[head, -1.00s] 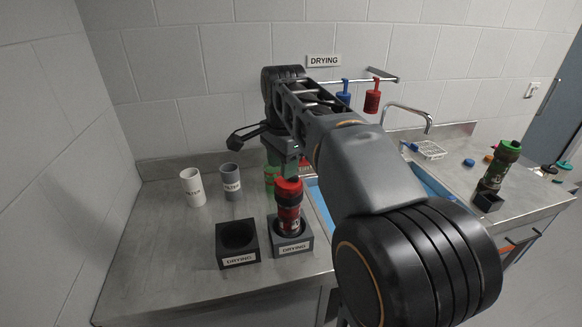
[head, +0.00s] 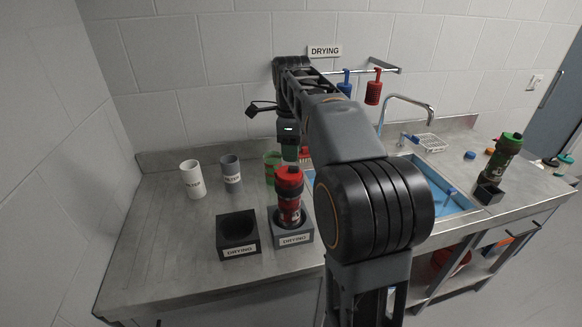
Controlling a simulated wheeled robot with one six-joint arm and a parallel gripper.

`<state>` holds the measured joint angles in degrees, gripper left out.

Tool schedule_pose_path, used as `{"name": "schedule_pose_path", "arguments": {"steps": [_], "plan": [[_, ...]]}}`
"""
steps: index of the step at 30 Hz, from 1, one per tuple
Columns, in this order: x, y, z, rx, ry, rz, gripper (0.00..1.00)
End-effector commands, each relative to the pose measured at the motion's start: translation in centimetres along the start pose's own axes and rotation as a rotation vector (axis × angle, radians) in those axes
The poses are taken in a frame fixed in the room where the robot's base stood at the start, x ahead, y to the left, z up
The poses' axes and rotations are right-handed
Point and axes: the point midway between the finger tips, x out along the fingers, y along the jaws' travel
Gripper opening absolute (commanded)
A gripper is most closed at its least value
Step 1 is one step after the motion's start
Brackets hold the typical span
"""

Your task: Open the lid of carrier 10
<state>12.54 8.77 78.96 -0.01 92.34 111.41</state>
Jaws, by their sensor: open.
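A green and black carrier (head: 503,157) stands tilted in a dark holder (head: 488,194) at the right. I cannot read a number 10 on either carrier. The red lid (head: 289,176) sits at the top of the red carrier; I cannot tell whether it is open. My gripper (head: 289,154) is open, above and apparently behind the red lid, with no carrier visibly held. Its fingertips are small and unclear.
An empty drying block (head: 237,235) stands left of the red carrier. White (head: 193,180) and grey (head: 231,173) filter cups and a green cup (head: 272,168) stand behind. A blue sink (head: 455,201) lies right. The counter's left front is clear.

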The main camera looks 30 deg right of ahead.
Motion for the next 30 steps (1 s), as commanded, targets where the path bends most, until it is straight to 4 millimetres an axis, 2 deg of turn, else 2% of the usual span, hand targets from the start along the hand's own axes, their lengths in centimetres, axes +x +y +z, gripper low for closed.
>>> {"name": "schedule_pose_path", "arguments": {"steps": [3,9,23,30], "plan": [[1.9,0.1,0.0,-0.001,0.0,0.001,0.4],[3.9,0.0,0.0,-0.001,0.0,0.0,0.4],[4.7,0.0,0.0,-0.001,-0.001,-0.001,0.4],[4.7,0.0,0.0,-0.001,0.0,-0.001,0.18]]}}
